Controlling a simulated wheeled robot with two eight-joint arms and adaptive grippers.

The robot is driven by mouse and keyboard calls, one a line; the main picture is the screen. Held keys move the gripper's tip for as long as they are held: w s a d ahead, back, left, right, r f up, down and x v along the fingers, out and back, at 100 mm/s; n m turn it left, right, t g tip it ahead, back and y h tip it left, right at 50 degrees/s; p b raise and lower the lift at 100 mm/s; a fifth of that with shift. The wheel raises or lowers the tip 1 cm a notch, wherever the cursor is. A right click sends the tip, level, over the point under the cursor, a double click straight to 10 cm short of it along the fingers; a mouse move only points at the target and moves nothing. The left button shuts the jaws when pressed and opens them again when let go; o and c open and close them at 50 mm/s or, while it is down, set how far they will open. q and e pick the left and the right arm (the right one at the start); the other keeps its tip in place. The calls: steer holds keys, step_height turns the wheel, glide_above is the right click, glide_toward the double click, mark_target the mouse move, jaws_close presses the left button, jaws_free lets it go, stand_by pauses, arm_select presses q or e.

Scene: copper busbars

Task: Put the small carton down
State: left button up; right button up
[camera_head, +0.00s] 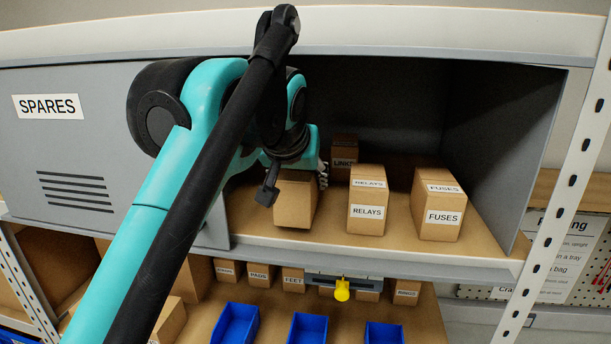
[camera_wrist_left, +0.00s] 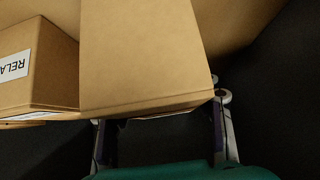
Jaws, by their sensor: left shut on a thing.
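The small carton (camera_head: 295,203) is plain brown cardboard on the side I see, and stands about upright at the left of the open cupboard's shelf (camera_head: 355,243). My left gripper (camera_head: 295,179) reaches in from above left and is shut on it. In the left wrist view the carton (camera_wrist_left: 145,55) fills the upper middle, in front of the gripper fingers (camera_wrist_left: 162,130). Its base is close to the shelf board; I cannot tell whether it touches. My right gripper is not in view.
The RELAYS carton (camera_head: 367,190) stands just right of the held carton, with the FUSES carton (camera_head: 438,205) further right. A LINKS carton (camera_head: 344,150) stands behind. The grey SPARES panel (camera_head: 75,155) closes the left side. Blue bins (camera_head: 308,329) sit below.

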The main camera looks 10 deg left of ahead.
arm_select(q)
steer(key=shift+w+r, duration=0.2)
steer(key=shift+w, duration=1.15)
steer(key=b+x, duration=0.1)
steer(key=x, duration=0.1)
steer(key=shift+f, duration=0.4)
steer(key=shift+s+r, duration=0.25)
steer(key=shift+s, duration=0.2)
steer(key=o, duration=1)
steer(key=shift+f, duration=0.15)
steer(key=o, duration=0.5)
steer(key=shift+w, duration=0.2)
steer(key=shift+c, duration=0.2)
steer(key=shift+w, duration=0.1)
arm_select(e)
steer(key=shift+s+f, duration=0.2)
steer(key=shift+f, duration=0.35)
